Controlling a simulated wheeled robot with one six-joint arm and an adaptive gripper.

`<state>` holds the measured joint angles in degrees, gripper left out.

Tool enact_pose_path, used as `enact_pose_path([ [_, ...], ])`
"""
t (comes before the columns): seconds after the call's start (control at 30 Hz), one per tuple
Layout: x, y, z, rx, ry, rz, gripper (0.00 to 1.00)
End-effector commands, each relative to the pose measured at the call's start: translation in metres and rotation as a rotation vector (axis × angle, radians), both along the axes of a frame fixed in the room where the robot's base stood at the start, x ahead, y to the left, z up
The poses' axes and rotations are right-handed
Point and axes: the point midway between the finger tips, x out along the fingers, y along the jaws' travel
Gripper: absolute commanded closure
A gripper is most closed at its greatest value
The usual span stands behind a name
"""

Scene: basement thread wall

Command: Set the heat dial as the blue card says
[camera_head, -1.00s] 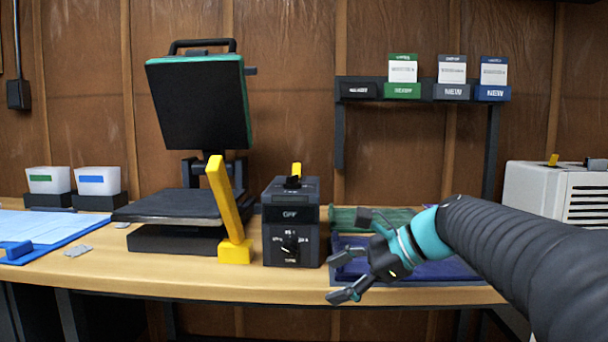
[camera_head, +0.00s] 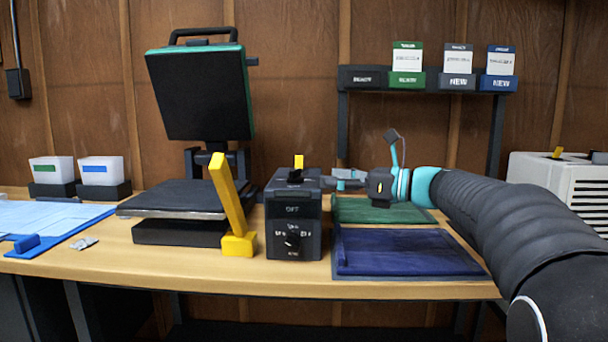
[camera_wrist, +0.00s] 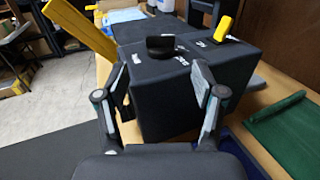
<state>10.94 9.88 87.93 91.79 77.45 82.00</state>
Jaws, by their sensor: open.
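Label text is too small to tell surely which is the heat dial. The blue card (camera_head: 501,61) stands in a blue holder at the shelf's right end; its writing is unreadable. My gripper (camera_head: 347,178) is open and empty at the box's right, level with its top. In the wrist view my fingers (camera_wrist: 158,85) point at the box's side, below the knob.
A yellow switch (camera_head: 298,161) rises behind the top knob. The heat press (camera_head: 170,198) with a yellow handle (camera_head: 228,200) stands open at left. Green cloth (camera_head: 385,212) and blue cloth (camera_head: 410,250) lie right of the box. Green and grey cards stand beside the blue one.

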Motion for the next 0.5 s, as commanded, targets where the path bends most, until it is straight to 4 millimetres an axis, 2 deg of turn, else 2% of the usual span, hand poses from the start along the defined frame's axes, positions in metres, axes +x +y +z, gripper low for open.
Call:
enact_pose_path([
  [0.03, 0.004, 0.011, 0.0, 0.0, 0.001, 0.003, 0.31],
  [0.23, 0.018, 0.042, 0.0, 0.0, 0.0, 0.002, 0.31],
  [0.5, 0.029, 0.065, 0.0, 0.0, 0.0, -0.001, 0.31],
])
